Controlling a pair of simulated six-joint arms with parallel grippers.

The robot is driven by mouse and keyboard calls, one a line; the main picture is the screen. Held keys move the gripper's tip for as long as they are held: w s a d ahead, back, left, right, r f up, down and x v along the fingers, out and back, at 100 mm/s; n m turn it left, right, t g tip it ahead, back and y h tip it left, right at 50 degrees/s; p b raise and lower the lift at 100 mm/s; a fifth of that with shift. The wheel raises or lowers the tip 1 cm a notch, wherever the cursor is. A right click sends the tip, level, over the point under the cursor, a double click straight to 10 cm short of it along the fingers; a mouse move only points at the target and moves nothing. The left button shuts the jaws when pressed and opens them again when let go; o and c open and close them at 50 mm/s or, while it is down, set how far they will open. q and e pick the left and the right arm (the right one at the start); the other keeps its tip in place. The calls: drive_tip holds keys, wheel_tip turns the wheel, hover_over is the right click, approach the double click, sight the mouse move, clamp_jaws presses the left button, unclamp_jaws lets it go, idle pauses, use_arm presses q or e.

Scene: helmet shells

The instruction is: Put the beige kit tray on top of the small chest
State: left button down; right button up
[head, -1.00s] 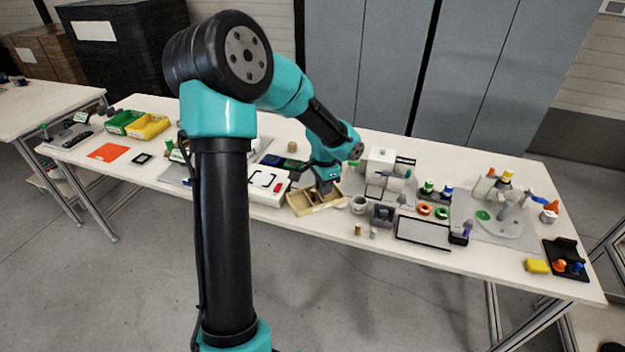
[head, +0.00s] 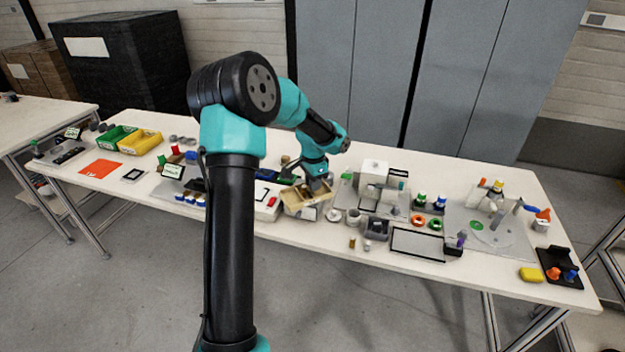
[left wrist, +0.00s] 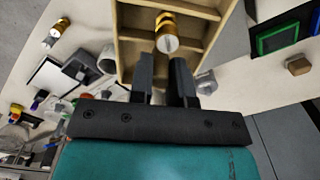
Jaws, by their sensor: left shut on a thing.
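The beige kit tray (head: 296,207) is a shallow box with dividers, near the middle of the table. My left gripper (head: 318,188) is shut on its edge and holds it above the table. In the left wrist view the two fingers (left wrist: 164,70) are at the near wall of the tray (left wrist: 128,48), and a brass and grey cylinder (left wrist: 167,32) shows in it. A pale boxy unit (head: 374,168), which looks like the small chest, stands to the right of the tray. My right gripper is not in view.
A white case (head: 266,204) stands just left of the tray. The front table strip is mostly clear.

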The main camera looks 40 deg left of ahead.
use_arm(q)
drive_tip(key=w+a, duration=0.5)
drive_tip(key=shift+w+a+f, duration=0.1)
drive_tip(key=shift+a+f, duration=0.1)
drive_tip(key=shift+f, duration=0.15)
drive_tip(key=shift+f, duration=1.75)
drive_tip(key=shift+f, duration=0.15)
drive_tip(key=c, duration=1.1)
unclamp_jaws()
wheel_tip(320, 180, up, 12)
drive_tip(key=shift+r, duration=0.15)
